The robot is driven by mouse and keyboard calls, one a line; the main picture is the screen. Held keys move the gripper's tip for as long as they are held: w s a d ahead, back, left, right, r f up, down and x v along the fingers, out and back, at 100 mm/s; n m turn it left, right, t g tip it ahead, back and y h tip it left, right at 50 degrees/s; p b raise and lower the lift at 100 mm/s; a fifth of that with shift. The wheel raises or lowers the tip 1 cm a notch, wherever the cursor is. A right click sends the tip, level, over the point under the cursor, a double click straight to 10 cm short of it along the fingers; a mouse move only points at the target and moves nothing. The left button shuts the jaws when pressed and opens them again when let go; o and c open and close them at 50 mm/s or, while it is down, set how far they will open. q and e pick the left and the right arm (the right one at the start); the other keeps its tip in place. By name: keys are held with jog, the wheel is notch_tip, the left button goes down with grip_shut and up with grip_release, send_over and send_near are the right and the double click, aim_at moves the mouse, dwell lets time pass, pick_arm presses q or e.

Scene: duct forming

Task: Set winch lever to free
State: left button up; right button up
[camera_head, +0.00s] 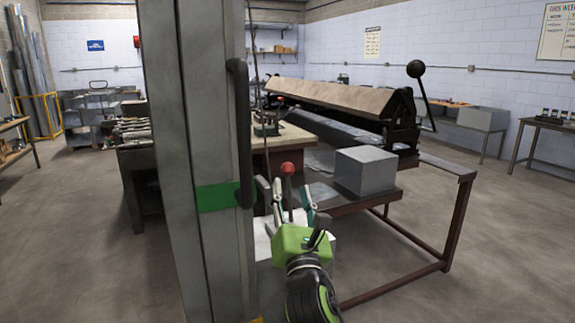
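A lever with a red ball knob (287,169) stands roughly upright just right of a tall grey post; I take it for the winch lever. Its lower end is hidden by my gripper, and no free mark is readable. My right gripper (292,203), with a green body, reaches up from the bottom. Its fingers are apart, one on each side of the lever shaft in the picture, with the knob above them. I cannot tell whether a finger touches the shaft. My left gripper is not in view.
The grey post (192,120) with a black handle (242,130) and green band blocks the left-centre view. Behind, a bending machine (345,100) and a grey box (365,172) sit on a brown-framed table (455,225). The floor at left is clear.

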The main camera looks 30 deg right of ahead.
aim_at(288, 174)
jog(key=p+x, duration=0.1)
jog(key=x, duration=0.3)
jog(key=shift+w+d, duration=0.1)
jog(key=shift+w, duration=0.1)
jog(key=x, duration=0.4)
jog(key=shift+p, duration=0.35)
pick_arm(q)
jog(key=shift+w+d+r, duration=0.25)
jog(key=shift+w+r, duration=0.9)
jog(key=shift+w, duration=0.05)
pick_arm(e)
jog(key=shift+w+f, duration=0.1)
jog(key=shift+w, duration=0.05)
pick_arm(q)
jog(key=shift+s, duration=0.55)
pick_arm(e)
grip_shut()
